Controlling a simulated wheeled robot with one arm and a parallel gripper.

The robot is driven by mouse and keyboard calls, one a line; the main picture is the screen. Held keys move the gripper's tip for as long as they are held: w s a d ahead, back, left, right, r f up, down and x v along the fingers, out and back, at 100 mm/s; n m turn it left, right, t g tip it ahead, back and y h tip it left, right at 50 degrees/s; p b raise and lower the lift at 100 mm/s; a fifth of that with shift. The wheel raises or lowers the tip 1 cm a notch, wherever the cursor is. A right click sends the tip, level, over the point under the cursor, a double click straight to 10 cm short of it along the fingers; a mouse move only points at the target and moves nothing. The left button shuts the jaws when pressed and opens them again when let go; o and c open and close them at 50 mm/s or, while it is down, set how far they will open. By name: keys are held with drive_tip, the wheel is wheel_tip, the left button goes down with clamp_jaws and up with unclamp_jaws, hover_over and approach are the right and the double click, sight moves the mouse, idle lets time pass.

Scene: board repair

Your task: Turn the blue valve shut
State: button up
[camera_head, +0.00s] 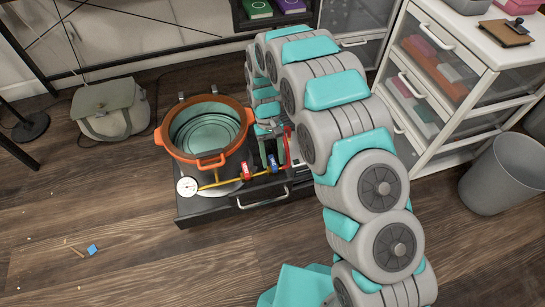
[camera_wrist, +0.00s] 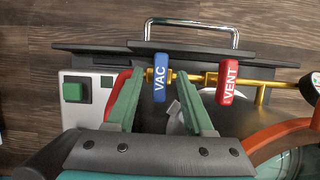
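The blue valve handle, marked VAC, (camera_wrist: 160,80) stands crosswise to the brass pipe (camera_wrist: 268,84) in the wrist view. It also shows in the head view (camera_head: 272,165). My gripper (camera_wrist: 160,74) is open, with one green finger on each side of the blue handle. Gaps show between the handle and both fingers, and it is not gripped. The red valve handle, marked VENT, (camera_wrist: 231,82) is just right of the right finger; in the head view it is left of the blue one (camera_head: 247,171). How deep the fingertips reach is unclear.
An orange pot (camera_head: 160,137) and a round gauge (camera_head: 187,187) sit on the dark base (camera_head: 214,209), which has a silver front handle (camera_head: 262,204). A green button (camera_wrist: 75,92) is left of my fingers. A white drawer unit (camera_head: 440,85) and grey bin (camera_head: 503,175) stand right.

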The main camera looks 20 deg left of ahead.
drive_tip(key=v, duration=0.7)
drive_tip(key=shift+r, duration=0.3)
drive_tip(key=shift+w+a, duration=0.1)
drive_tip(key=shift+w, duration=0.05)
